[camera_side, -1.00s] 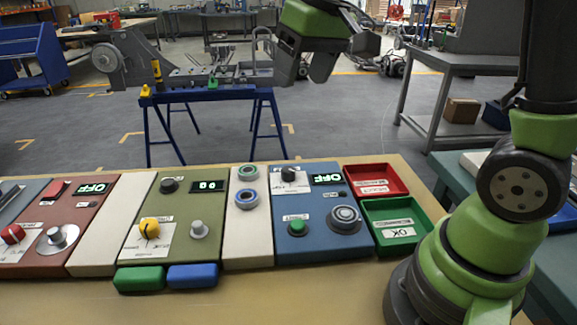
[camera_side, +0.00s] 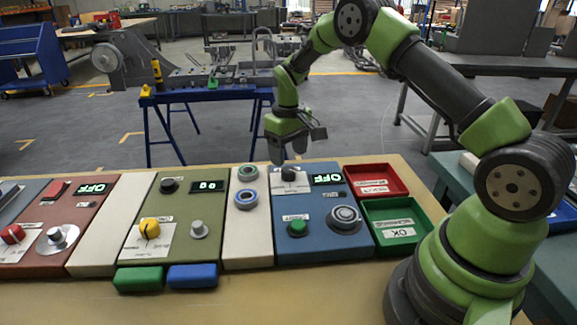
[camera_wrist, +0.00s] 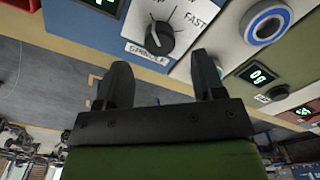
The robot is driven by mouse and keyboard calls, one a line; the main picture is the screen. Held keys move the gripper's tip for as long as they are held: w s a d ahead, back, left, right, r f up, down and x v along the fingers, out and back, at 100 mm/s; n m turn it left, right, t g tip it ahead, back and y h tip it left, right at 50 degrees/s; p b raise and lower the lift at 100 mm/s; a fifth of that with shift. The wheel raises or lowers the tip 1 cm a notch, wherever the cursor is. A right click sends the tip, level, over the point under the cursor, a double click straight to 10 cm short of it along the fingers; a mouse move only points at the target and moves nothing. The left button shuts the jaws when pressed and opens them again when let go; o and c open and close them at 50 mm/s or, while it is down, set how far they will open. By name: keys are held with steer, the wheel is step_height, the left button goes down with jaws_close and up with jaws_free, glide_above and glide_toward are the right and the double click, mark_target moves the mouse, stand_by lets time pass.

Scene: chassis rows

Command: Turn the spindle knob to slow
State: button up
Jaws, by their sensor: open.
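The spindle knob (camera_wrist: 160,38) is a dark round knob on a white dial plate (camera_wrist: 178,20), with "FAST" and "SPINDLE" lettering readable in the wrist view. Its pointer's exact setting is hard to read. In the side view the knob (camera_side: 289,173) sits at the top left of the blue panel (camera_side: 318,245). My gripper (camera_wrist: 162,75) is open and empty, with its two dark fingers apart just short of the knob in the wrist view. In the side view my gripper (camera_side: 291,152) hangs just above and behind the knob, partly near its top edge.
An "OFF" display (camera_side: 327,179) is right of the knob, with a green button (camera_side: 297,227) and large grey dial (camera_side: 344,214) below. A cream panel with two ringed buttons (camera_side: 246,197) adjoins on the left. Red (camera_side: 378,181) and green (camera_side: 398,222) trays stand right.

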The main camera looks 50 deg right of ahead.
mark_target(289, 169)
steer(key=shift+f, duration=2.15)
steer(key=c, duration=0.9)
steer(key=shift+m, duration=0.4)
steer(key=m, duration=0.4)
steer(key=shift+m, duration=2.5)
